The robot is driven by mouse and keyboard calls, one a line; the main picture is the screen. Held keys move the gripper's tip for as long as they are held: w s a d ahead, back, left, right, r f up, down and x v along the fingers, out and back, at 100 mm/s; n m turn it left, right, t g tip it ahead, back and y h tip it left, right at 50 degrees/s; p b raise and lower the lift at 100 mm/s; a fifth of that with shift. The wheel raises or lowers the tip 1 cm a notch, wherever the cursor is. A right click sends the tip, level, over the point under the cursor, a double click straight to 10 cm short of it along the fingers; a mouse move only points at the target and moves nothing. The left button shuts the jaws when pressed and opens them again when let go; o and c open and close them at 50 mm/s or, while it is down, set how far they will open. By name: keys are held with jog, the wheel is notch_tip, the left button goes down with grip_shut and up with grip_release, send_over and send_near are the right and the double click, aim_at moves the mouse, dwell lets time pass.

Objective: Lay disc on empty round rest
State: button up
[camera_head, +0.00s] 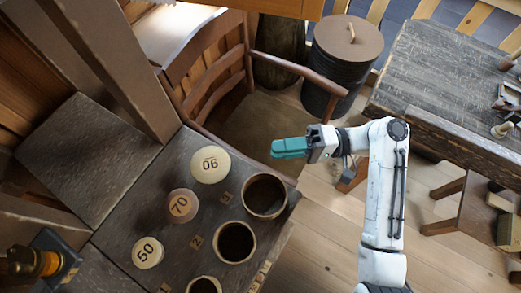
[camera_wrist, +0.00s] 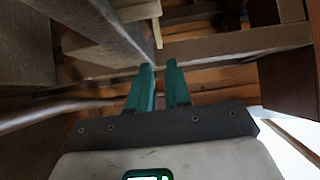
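Three pale round discs lie on the dark table at the left of the head view: a cream disc (camera_head: 210,164) marked 06 or upside-down 90, a tan disc (camera_head: 179,206) marked 70, and a cream disc (camera_head: 148,253) marked 50. Three round rests with light rims and dark, empty-looking insides line the table's right side: the far one (camera_head: 264,195), the middle one (camera_head: 235,242) and the near one (camera_head: 204,286), cut by the frame edge. My gripper (camera_head: 274,148) is raised beyond the far rest, clear of the discs. Its teal fingers, seen in the wrist view (camera_wrist: 161,70), are slightly apart and hold nothing.
A wooden armchair (camera_head: 205,70) stands behind the table. A dark lidded barrel (camera_head: 345,60) is beyond it. A thick wooden post (camera_head: 110,65) rises at the table's left. A dark workbench (camera_head: 450,85) is at right. Floor (camera_head: 325,225) is open between table and bench.

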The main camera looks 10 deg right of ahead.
jog(key=shift+d, duration=1.25)
jog(key=s+d+f+m+t+h, duration=0.1)
jog(key=s+d+f+h, duration=0.1)
jog(key=s+f+h, duration=0.35)
jog(key=s+d+f+h, duration=0.2)
jog(key=s+f+h, duration=0.1)
jog(key=f, duration=0.5)
jog(key=s+d+r+h, duration=0.1)
jog(key=s+d+h, duration=0.9)
jog(key=d, duration=0.2)
jog(key=shift+s+d, duration=0.15)
jog(key=shift+s, duration=0.15)
